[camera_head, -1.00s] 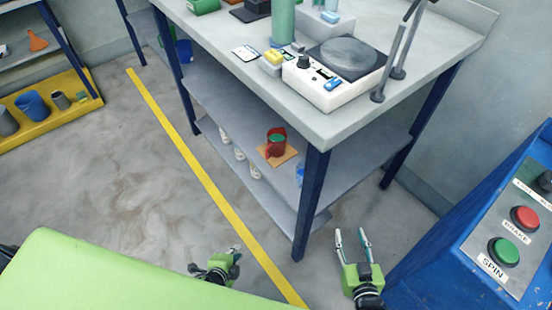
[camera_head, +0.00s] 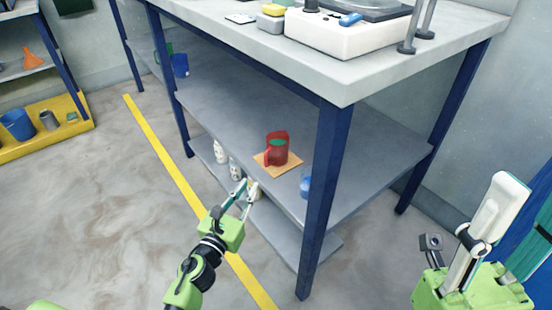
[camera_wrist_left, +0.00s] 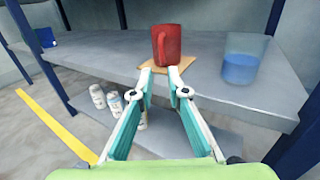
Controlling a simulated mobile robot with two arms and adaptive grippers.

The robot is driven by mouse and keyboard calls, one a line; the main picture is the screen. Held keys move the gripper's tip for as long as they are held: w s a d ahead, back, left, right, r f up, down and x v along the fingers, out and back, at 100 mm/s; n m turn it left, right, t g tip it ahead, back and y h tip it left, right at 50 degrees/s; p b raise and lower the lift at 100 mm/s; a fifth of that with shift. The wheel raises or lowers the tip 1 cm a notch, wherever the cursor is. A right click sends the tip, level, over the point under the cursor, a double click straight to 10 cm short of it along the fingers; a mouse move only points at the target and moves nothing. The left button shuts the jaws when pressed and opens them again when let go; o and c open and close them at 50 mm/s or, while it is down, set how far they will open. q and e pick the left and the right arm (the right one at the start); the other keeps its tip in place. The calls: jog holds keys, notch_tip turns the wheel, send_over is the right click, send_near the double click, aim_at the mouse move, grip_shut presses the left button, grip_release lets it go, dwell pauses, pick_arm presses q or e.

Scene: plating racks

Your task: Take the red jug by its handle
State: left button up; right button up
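The red jug (camera_head: 280,150) stands upright on a tan square mat (camera_head: 262,161) on the middle shelf under the workbench. Green shows inside its top. In the left wrist view the jug (camera_wrist_left: 169,42) is straight ahead, its handle (camera_wrist_left: 160,49) facing me. My left gripper (camera_head: 240,192) is in front of the shelf, left of and below the jug. In the wrist view the fingertips (camera_wrist_left: 160,74) are apart and empty, pointing at the handle but short of it. My right gripper (camera_head: 468,235) is at the right, cut off by the frame; its opening is unclear.
A blue bench leg (camera_head: 328,185) stands right of the jug. A clear beaker with blue liquid (camera_wrist_left: 241,62) is beside the jug on the same shelf. White bottles (camera_head: 221,150) stand on the lower shelf. A scale (camera_head: 345,32) is on the bench top.

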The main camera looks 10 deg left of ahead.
aim_at(266, 165)
pick_arm(q)
jog(key=w, duration=0.4)
jog(key=w+d+b, duration=0.1)
jog(key=w, duration=0.7)
jog(key=shift+w+d+f, duration=0.25)
jog(key=shift+d, duration=0.15)
jog(key=shift+c, duration=0.3)
jog(key=shift+r, duration=0.1)
grip_shut()
